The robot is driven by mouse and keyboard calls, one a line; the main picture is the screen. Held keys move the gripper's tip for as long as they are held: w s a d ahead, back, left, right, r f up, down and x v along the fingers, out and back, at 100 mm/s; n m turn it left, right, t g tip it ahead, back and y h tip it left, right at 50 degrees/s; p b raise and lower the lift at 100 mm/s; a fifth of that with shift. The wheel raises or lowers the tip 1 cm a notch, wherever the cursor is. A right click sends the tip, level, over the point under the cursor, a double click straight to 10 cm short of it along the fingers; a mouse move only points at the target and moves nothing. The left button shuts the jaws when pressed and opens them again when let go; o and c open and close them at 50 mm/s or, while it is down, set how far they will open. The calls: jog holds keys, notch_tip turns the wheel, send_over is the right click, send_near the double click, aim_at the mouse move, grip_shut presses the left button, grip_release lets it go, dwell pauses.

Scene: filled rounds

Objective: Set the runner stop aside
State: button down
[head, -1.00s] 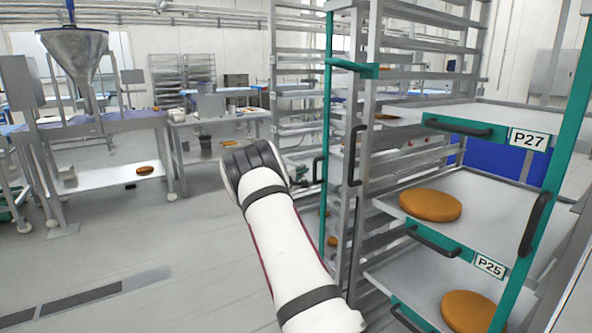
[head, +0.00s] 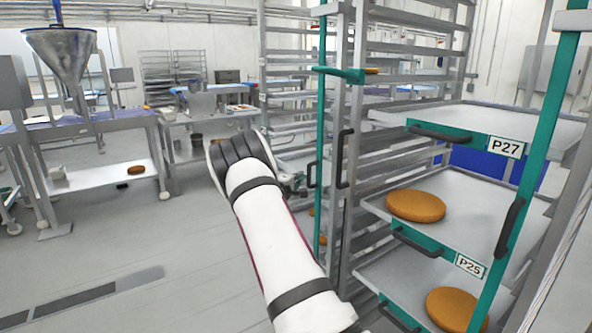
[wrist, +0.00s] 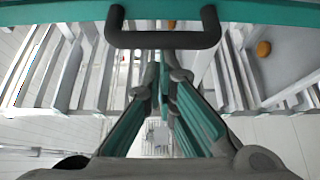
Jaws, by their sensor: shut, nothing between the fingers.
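The runner stop seems to be the upright teal bar (head: 321,140) on the left edge of the rack, with a black handle (head: 312,174); I cannot be sure of this. In the wrist view a teal bar (wrist: 260,11) crosses the top, and its black handle (wrist: 163,39) hangs just beyond my gripper (wrist: 164,62). My gripper's fingers are together and empty, and the handle does not appear to be between them. In the head view my gripper (head: 295,184) is mostly hidden behind my white arm, close to the left of the bar.
The rack holds trays labelled P27 (head: 505,147) and P25 (head: 470,265), with orange-brown rounds (head: 415,206). Another teal upright (head: 535,150) stands at right. Steel tables (head: 105,176) and a funnel (head: 62,52) are at left. The grey floor (head: 130,250) between is open.

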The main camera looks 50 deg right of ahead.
jog(key=s+p, duration=0.2)
jog(key=s, duration=0.1)
jog(key=s+a+p, duration=0.1)
jog(key=s, duration=0.1)
jog(key=shift+s+r+p, duration=0.1)
jog(key=shift+s+p, duration=0.1)
jog(key=shift+p, duration=0.2)
